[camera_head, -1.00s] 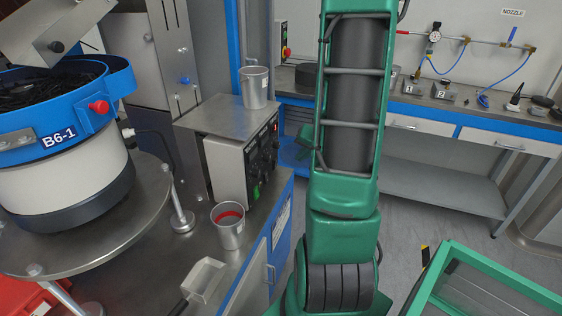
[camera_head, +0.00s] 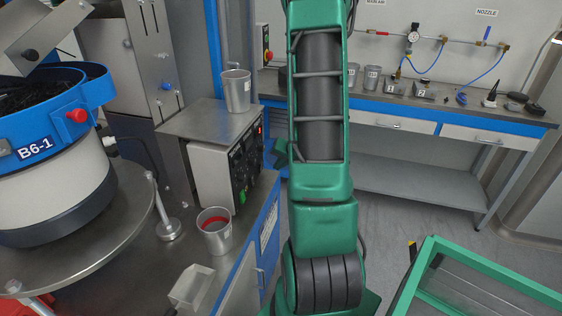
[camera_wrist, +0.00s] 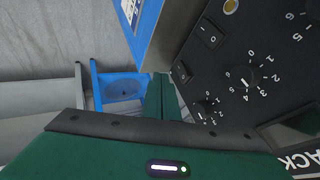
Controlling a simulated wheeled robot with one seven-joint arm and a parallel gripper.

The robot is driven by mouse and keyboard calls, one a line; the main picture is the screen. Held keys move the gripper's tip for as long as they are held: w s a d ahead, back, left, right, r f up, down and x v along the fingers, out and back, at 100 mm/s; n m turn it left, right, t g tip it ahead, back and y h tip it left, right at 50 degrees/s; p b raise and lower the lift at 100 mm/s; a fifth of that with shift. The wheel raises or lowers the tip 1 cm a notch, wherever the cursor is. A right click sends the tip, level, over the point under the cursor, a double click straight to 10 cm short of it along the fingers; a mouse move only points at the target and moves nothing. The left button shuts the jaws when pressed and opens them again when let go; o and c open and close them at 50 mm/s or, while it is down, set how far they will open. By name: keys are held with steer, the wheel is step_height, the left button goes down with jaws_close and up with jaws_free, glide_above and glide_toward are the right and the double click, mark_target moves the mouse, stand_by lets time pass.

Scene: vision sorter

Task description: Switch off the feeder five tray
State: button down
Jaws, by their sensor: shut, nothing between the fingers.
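A grey control box (camera_head: 212,180) with a black front panel (camera_head: 243,168) stands on the steel bench. In the wrist view the panel shows close up and tilted, with a rocker switch (camera_wrist: 212,33), a second rocker switch (camera_wrist: 181,72), a large numbered knob (camera_wrist: 240,77) and a smaller knob (camera_wrist: 203,110). No label for feeder five is readable, and the switch positions cannot be told. My gripper (camera_wrist: 160,92) is shut and empty, with its green fingers just left of the panel; contact cannot be told.
A metal cup (camera_head: 236,92) stands on the box's top plate. A red-lined cup (camera_head: 215,235) and a small open scoop (camera_head: 192,287) are on the bench in front. The B6-1 bowl feeder (camera_head: 55,180) is at left. A green-framed table (camera_head: 480,270) stands at lower right.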

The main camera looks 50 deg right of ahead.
steer(key=w, duration=0.1)
steer(key=w+f, duration=0.1)
steer(key=w, duration=0.2)
steer(key=shift+a+f, duration=0.2)
steer(key=shift+a, duration=0.15)
steer(key=shift+w+a, duration=0.2)
steer(key=shift+w, duration=0.35)
steer(key=shift+r, duration=0.9)
steer(key=d+v, duration=0.1)
steer(key=v, duration=1.1)
steer(key=shift+s, duration=0.3)
